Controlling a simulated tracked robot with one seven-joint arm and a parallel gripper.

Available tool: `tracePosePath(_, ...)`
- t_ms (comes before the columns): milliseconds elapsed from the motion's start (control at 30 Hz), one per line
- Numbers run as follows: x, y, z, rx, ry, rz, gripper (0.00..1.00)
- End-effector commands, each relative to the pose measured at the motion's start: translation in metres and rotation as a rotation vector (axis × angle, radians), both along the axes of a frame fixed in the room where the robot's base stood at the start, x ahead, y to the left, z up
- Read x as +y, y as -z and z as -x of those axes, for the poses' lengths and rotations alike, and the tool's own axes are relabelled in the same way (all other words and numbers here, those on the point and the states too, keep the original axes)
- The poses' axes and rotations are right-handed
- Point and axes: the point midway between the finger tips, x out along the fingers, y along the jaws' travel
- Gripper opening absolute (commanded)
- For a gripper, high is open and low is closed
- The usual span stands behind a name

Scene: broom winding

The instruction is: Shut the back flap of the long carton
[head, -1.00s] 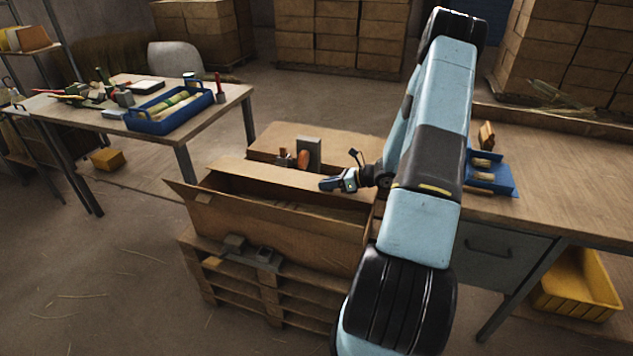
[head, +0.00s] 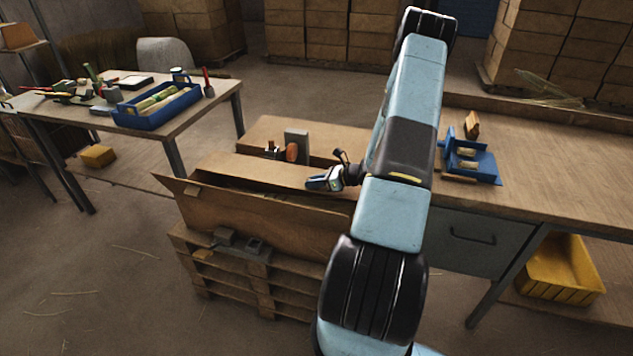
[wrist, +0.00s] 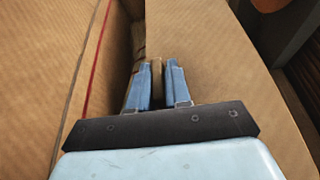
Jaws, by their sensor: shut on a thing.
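The long brown carton (head: 255,218) stands on a wooden pallet in the head view. Its back flap (head: 262,172) leans forward over the top, with a narrow dark gap left along the front side. My gripper (head: 317,183) is at the flap's right part, near its free edge. In the wrist view, the blue fingers of my gripper (wrist: 159,85) are shut on the edge of the back flap (wrist: 200,62). The dark opening and a carton panel with a red line (wrist: 95,60) lie to the left. The carton's inside is mostly hidden.
Behind the flap, a grey block (head: 297,146) and an orange-brown item (head: 291,153) stand on a brown surface. A workbench (head: 560,170) is close on the right.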

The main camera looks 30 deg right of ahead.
Motion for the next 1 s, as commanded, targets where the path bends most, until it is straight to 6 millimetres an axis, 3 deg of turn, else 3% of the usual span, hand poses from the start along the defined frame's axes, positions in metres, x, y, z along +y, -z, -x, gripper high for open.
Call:
tracePosePath(233, 0.003, 0.004, 0.001, 0.009, -0.003, -0.001, 0.38)
tracePosePath(567, -0.001, 0.002, 0.004, 0.009, -0.003, 0.000, 0.38)
tracePosePath(1000, -0.051, -0.029, 0.055, 0.003, 0.001, 0.001, 0.38)
